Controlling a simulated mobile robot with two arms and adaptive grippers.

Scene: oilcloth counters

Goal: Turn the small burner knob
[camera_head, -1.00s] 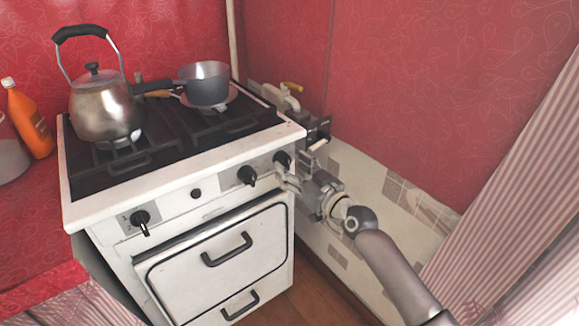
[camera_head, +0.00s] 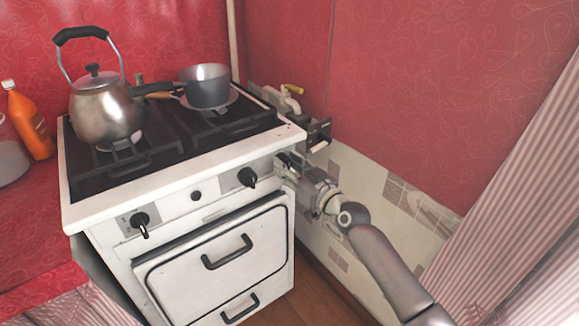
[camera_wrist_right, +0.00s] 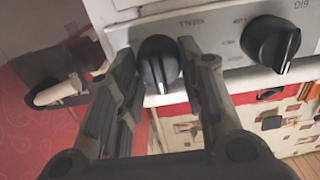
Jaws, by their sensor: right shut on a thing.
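The small burner knob (camera_wrist_right: 158,62) is black with a white pointer line, on the white stove's front panel. In the wrist view it sits between the two fingers of my right gripper (camera_wrist_right: 158,75), which is shut on it. Printed lettering shows upside down beside it. In the head view my right gripper (camera_head: 285,166) is at the right end of the panel and covers this knob. My left gripper is not in view.
The white stove (camera_head: 200,177) carries a kettle (camera_head: 104,110) and a saucepan (camera_head: 207,88). The big burner knob (camera_wrist_right: 272,43) is beside the held one; another knob (camera_head: 140,219) is at far left. A pipe valve (camera_head: 319,146) and tiled wall stand close right.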

